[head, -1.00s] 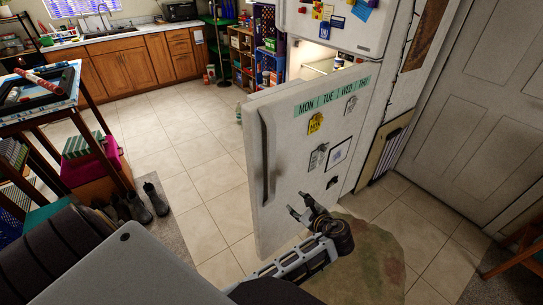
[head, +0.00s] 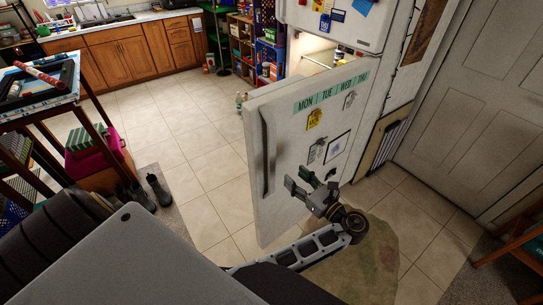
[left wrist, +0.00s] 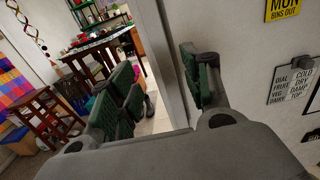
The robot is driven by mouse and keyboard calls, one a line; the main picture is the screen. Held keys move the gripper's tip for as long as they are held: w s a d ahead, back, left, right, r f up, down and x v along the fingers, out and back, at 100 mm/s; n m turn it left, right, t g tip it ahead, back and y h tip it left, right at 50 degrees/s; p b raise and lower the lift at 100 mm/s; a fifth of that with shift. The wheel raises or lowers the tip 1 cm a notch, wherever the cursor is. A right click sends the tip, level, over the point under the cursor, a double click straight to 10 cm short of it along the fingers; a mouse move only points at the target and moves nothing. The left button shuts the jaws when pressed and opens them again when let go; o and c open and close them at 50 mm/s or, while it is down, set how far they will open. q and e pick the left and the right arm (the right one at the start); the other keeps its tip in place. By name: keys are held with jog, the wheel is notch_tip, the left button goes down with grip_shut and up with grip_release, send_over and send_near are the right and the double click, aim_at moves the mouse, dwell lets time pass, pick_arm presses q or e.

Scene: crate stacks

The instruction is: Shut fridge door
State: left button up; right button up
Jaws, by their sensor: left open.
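The white fridge door (head: 290,130) stands wide open in the head view, its outer face with magnets and a weekday strip towards me. Its long handle (head: 268,155) runs down the left edge. The lit fridge inside (head: 312,55) shows behind the door's top. My left gripper (head: 300,181) is open and empty in front of the lower part of the door's outer face, right of the handle's lower end. In the left wrist view the door (left wrist: 240,65) fills the right side, and its edge shows between the green-padded fingers (left wrist: 160,85). Contact with the door cannot be told. My right gripper is not in view.
A rug (head: 365,260) lies on the tiles below the gripper. A closed panelled door (head: 470,110) is at the right. Tile floor (head: 190,150) is clear left of the fridge door. A shelf table (head: 40,95) and boots (head: 155,188) are at the left.

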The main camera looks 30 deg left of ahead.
aim_at(273, 158)
pick_arm(q)
jog(key=shift+a, duration=0.1)
jog(key=shift+p+x, duration=0.95)
jog(key=shift+x, duration=5.95)
jog(key=shift+c, duration=0.2)
grip_shut()
